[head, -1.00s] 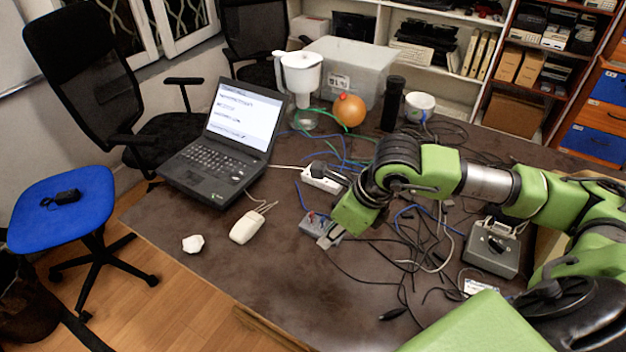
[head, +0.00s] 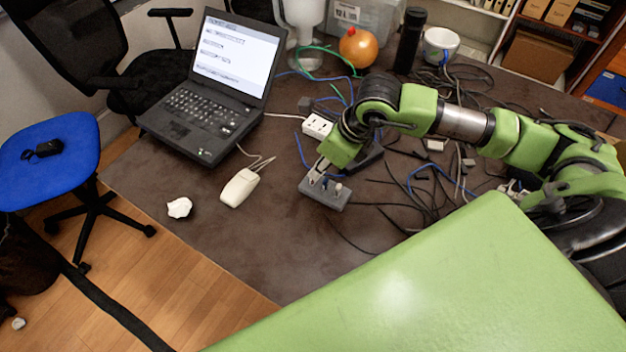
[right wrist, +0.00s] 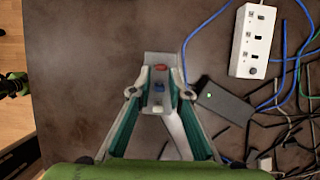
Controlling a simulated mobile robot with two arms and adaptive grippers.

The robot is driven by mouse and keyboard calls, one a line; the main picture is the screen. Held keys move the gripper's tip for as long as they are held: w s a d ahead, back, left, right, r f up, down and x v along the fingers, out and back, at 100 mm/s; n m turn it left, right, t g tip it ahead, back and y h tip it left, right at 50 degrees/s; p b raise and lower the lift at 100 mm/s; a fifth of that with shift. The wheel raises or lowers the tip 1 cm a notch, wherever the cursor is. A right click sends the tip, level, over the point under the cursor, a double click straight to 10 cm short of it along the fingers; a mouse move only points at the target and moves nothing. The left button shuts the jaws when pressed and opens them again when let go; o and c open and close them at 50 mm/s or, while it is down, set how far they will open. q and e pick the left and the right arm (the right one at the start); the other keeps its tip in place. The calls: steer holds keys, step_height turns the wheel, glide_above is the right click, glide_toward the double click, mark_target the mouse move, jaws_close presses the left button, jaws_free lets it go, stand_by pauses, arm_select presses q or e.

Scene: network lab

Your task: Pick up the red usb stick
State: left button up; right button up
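A small grey block (head: 334,199) lies on the dark table in the head view, with small coloured sticks on it. In the right wrist view the block (right wrist: 160,58) carries the red usb stick (right wrist: 161,69) at its far end, with a blue stick (right wrist: 158,87) and a white stick (right wrist: 157,109) in a row nearer me. My right gripper (right wrist: 159,78) is open, its fingers either side of the row. In the head view my right gripper (head: 319,169) is over the block and partly covers it; I cannot make out the red stick there. My left gripper is out of view.
A white power strip (right wrist: 251,42) and a black box (right wrist: 226,102) lie right of the block, among tangled cables. A beige mouse (head: 240,187), white crumpled lump (head: 179,207) and laptop (head: 205,115) are to the left. My green body part covers the lower right.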

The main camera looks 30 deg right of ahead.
steer(key=shift+f, duration=0.2)
steer(key=shift+w+f, duration=0.15)
steer(key=shift+f, duration=0.1)
steer(key=b+x, duration=0.2)
steer(key=x, duration=0.2)
steer(key=shift+w+a+f, duration=0.1)
steer(key=shift+w+f, duration=0.05)
steer(key=shift+f, duration=0.05)
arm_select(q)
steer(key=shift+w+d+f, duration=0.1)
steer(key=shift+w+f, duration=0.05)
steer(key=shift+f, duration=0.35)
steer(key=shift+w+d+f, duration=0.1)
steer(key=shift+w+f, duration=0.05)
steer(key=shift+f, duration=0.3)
arm_select(e)
steer(key=shift+r, duration=0.1)
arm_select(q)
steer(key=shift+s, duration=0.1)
arm_select(e)
steer(key=c, duration=0.4)
steer(key=shift+r, duration=0.15)
